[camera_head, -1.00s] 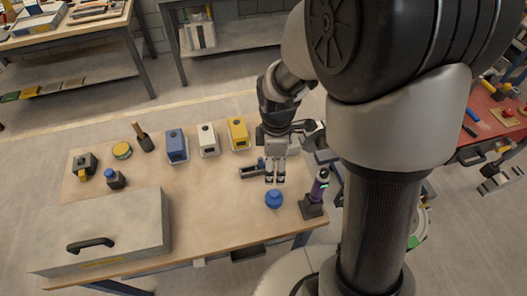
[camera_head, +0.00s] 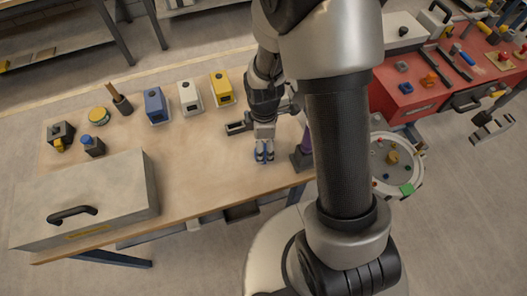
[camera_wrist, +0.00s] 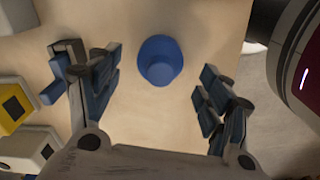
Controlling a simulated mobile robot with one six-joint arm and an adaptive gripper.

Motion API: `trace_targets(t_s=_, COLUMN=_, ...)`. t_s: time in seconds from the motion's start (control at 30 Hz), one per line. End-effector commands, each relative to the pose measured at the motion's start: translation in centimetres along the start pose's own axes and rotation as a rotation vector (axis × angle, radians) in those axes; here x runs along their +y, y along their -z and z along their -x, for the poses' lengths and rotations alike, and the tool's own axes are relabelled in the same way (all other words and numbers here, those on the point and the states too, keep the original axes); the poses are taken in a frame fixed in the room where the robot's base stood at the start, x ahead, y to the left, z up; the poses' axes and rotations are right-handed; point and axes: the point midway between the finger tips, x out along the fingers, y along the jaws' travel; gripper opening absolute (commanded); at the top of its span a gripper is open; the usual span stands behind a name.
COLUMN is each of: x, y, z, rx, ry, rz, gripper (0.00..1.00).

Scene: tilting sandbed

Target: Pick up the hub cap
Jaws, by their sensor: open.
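A round blue cap (camera_wrist: 160,60), which looks like the hub cap, sits on the wooden workbench near its front edge. It shows as a short blue cylinder in the wrist view. My gripper (camera_wrist: 157,80) is open, with one finger to the left of the cap and one to the right. Clear gaps show between the cap and both fingers. In the head view my gripper (camera_head: 264,152) points down at the bench right over the cap's place, and the fingers hide most of the cap there.
A purple and black device (camera_head: 302,152) stands close right of my gripper. Blue (camera_head: 155,105), white (camera_head: 190,98) and yellow (camera_head: 221,90) boxes line the back. A grey case (camera_head: 85,195) fills the front left; mid-bench is clear.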

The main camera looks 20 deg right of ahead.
Motion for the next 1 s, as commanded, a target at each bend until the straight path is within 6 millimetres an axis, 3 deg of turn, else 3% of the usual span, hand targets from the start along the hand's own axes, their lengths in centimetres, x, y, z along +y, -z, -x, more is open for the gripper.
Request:
trace_targets(t_s=0.03, x=-0.2, y=-0.1, z=-1.4, rx=-0.001, ry=0.002, rz=0.000, gripper=0.72)
trace_targets(t_s=0.13, x=-0.1, y=-0.1, z=-2.6, rx=0.000, ry=0.001, rz=0.000, gripper=0.72)
trace_targets(t_s=0.4, x=0.0, y=0.0, z=-2.7, rx=0.000, ry=-0.001, rz=0.000, gripper=0.71)
trace_targets(t_s=1.0, x=-0.1, y=0.0, z=-2.7, rx=0.000, ry=-0.001, rz=0.000, gripper=0.31)
